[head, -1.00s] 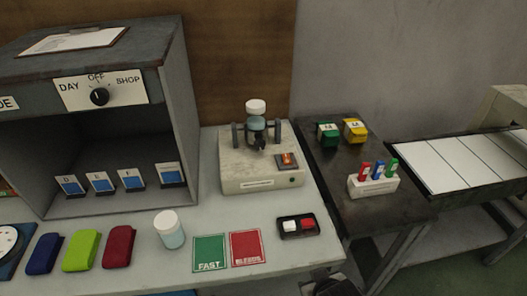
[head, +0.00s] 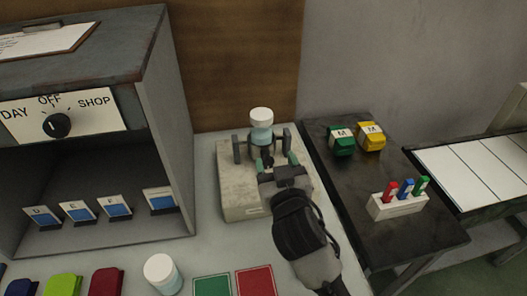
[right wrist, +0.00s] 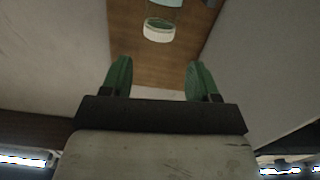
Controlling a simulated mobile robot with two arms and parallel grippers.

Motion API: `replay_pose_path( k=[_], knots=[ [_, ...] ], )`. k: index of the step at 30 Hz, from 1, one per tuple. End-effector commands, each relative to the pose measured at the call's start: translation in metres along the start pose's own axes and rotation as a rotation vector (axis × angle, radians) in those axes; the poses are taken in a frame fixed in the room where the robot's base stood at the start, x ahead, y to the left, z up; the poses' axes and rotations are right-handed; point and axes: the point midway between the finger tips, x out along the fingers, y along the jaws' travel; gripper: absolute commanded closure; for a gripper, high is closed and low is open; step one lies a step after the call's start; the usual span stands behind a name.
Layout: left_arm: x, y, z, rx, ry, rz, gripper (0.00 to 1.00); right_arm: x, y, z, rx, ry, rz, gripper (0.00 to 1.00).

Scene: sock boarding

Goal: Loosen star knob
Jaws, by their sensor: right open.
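The tester (head: 236,185) is a pale box on the bench with two dark side posts and a bottle (head: 261,139) with a white cap held between them. A small dark knob (head: 267,159), which looks like the star knob, sits low in front of the bottle, partly hidden by my right gripper. My right gripper (head: 277,162) has green fingertips and is open in front of the knob; I cannot tell whether it touches. In the right wrist view the gripper (right wrist: 158,72) has nothing visible between its fingers; the white cap (right wrist: 158,31) shows beyond. My left gripper is out of view.
A grey cabinet (head: 168,130) with a dial stands to the left. A loose white-capped jar (head: 162,273) and green and red cards (head: 255,282) are at the front. A dark side table (head: 350,185) holds green and yellow blocks and a rack (head: 397,205).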

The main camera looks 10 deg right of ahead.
Motion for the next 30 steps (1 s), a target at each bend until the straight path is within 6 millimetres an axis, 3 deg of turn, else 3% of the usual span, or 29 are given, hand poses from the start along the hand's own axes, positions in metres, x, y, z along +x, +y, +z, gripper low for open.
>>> replay_pose_path(
  k=[5,15,16,21,30],
  knots=[
    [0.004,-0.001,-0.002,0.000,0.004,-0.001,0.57,0.002,-0.004,0.012,-0.002,0.015,-0.004,0.40],
    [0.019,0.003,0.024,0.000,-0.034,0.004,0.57,0.002,-0.010,0.085,-0.004,0.011,-0.005,0.40],
    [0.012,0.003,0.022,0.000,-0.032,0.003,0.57,0.013,-0.009,0.075,-0.005,0.019,-0.004,0.40],
    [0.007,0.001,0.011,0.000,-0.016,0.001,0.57,0.047,-0.009,0.073,-0.005,0.017,-0.004,0.40],
    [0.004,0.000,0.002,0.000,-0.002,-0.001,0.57,0.076,-0.009,0.075,-0.002,0.015,-0.004,0.40]
  ],
)
